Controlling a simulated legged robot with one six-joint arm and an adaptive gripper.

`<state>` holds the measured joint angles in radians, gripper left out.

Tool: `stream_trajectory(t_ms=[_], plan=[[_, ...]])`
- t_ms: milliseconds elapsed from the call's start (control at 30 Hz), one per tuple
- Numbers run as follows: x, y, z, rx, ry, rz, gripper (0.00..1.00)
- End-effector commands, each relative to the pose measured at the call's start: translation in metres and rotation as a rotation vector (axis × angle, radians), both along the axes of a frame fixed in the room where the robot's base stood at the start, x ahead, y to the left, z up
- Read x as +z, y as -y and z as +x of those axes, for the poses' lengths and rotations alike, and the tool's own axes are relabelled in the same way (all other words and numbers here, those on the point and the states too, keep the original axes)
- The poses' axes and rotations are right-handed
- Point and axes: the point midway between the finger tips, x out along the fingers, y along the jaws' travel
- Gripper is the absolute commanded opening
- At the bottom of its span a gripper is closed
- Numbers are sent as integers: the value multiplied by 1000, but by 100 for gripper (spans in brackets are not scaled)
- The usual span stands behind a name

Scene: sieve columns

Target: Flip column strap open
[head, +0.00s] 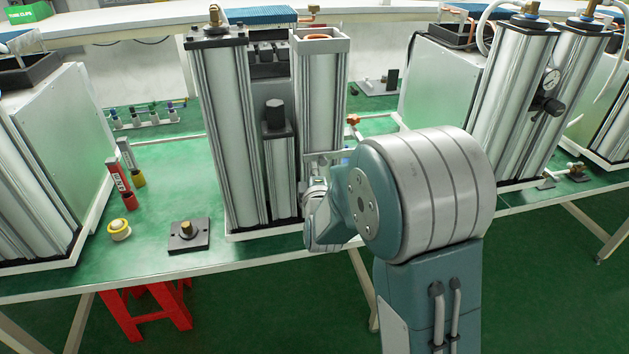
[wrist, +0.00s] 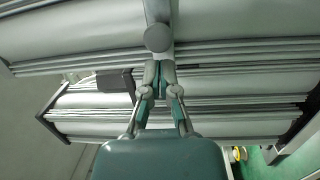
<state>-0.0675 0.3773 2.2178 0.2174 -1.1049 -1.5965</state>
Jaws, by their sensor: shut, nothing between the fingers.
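The sieve columns stand on the green bench as tall silver cylinders with dark ribbed edges. The right column (head: 320,95) has an open square top, and the left column (head: 222,130) has a dark cap. A pale bar that looks like the strap (head: 322,157) crosses the right column low down. In the wrist view a grey strap-like bar (wrist: 157,12) with a round end (wrist: 158,39) lies across the column. My gripper (wrist: 160,88) is shut and empty, with its fingertips close below that round end. I cannot tell whether they touch. My arm hides part of the right column in the head view.
A loose black square cap (head: 188,237) lies on the bench front, with a yellow tape roll (head: 119,230) and red tube (head: 119,182) to its left. More columns (head: 515,100) stand at right. A red stool (head: 148,305) is under the bench.

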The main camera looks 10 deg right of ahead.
Motion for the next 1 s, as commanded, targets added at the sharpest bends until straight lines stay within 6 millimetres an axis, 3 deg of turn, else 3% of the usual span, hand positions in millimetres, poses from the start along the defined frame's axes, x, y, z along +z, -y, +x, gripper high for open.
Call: stream_trajectory(t_ms=[233,1000], plan=[[1,2,19,-1,-1,-1,0],[1,4,17,-1,0,1,0]])
